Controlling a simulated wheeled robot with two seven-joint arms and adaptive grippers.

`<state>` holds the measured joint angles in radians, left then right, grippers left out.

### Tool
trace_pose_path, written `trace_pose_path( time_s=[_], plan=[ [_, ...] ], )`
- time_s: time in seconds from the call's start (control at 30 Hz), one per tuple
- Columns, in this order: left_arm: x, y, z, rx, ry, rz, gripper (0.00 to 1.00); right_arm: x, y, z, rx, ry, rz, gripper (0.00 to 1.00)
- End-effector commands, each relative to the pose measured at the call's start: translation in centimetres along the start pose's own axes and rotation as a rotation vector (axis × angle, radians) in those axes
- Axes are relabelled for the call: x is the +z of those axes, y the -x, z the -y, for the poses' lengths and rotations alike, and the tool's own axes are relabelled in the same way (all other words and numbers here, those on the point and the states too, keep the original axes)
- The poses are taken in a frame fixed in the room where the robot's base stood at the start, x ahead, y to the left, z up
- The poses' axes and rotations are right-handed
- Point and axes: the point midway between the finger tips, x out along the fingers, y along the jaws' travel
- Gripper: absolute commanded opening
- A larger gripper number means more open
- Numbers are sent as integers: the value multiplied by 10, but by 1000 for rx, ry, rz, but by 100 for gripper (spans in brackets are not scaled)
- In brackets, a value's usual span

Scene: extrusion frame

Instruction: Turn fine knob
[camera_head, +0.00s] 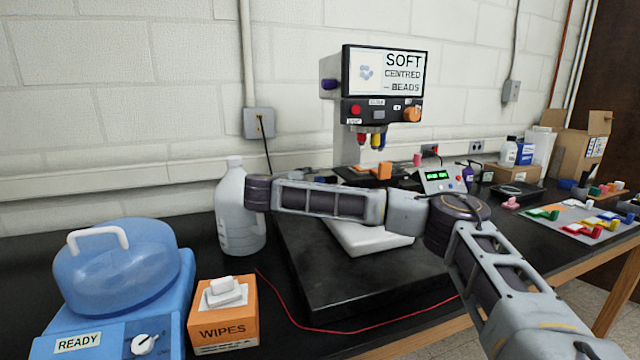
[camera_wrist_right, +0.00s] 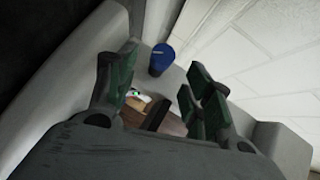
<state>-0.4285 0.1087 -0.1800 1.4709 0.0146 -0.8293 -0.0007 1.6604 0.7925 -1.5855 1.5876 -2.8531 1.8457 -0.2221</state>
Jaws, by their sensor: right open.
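A blue round knob (camera_wrist_right: 160,58) sits on a pale grey body in the right wrist view, ahead of the fingertips. My right gripper (camera_wrist_right: 158,82) is open, with dark green finger pads on either side and a gap between them. No finger touches the knob. In the head view a pale machine carries a screen (camera_head: 386,72) reading SOFT CENTRED BEADS and a dark button panel (camera_head: 381,111). A purple knob (camera_head: 330,85) is on its left side. My right forearm crosses in front of its lower part and hides much there. My left gripper does not show.
A grey jug (camera_head: 240,215) stands close to my right arm's left end. An orange wipes box (camera_head: 224,318) and a blue-lidded device (camera_head: 118,268) are at the front left. A red cable (camera_head: 330,331) crosses the front. Boxes and coloured parts (camera_head: 585,222) fill the right.

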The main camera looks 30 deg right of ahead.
Motion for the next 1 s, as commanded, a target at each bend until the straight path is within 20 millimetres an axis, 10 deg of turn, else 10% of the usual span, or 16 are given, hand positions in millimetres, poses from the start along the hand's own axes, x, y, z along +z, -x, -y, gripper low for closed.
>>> trace_pose_path(
  time_s=[0.5, 1.0],
  plan=[
    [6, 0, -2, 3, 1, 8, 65, -2, -65, 2, 1, -2, -4, 51],
    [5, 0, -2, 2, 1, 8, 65, -2, -74, 2, 1, -2, -3, 50]
  ],
)
